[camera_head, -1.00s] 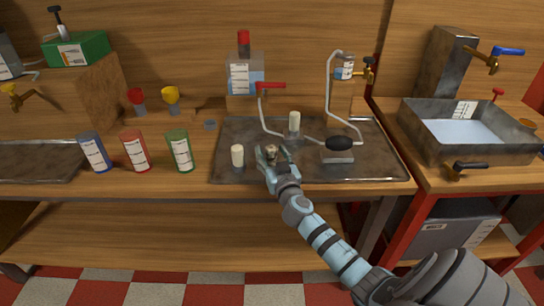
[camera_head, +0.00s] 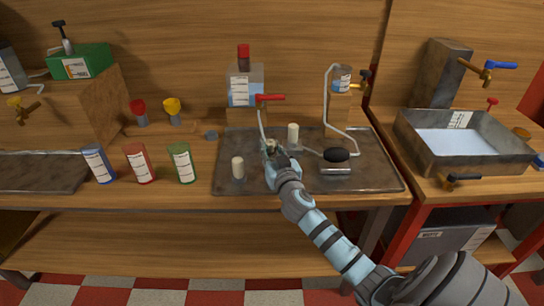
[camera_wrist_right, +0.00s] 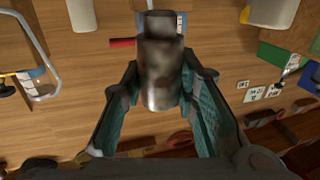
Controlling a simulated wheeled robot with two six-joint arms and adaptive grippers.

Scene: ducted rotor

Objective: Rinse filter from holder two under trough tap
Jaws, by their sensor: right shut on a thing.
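My right gripper (camera_head: 270,148) is over the dark metal tray and is shut on a small, dirty grey-brown cylinder. In the right wrist view this cylinder (camera_wrist_right: 160,70) stands between the two fingers, its surface mottled and blurred. It could be a filter, but no number or holder label is readable. Two clean white cylinders stand on the tray, one (camera_head: 238,168) left of the gripper and one (camera_head: 293,133) just behind it to the right. The trough (camera_head: 485,165) with water is at the right, with a blue-handled brass tap (camera_head: 489,70) above it. My left gripper is not in view.
The dark tray (camera_head: 375,178) also carries a black-topped block (camera_head: 336,160). A bent pipe (camera_head: 329,100) and a red-handled tap (camera_head: 268,97) rise near the gripper. Blue, red and green labelled cans (camera_head: 181,163) stand left. A black-handled valve (camera_head: 455,181) fronts the trough.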

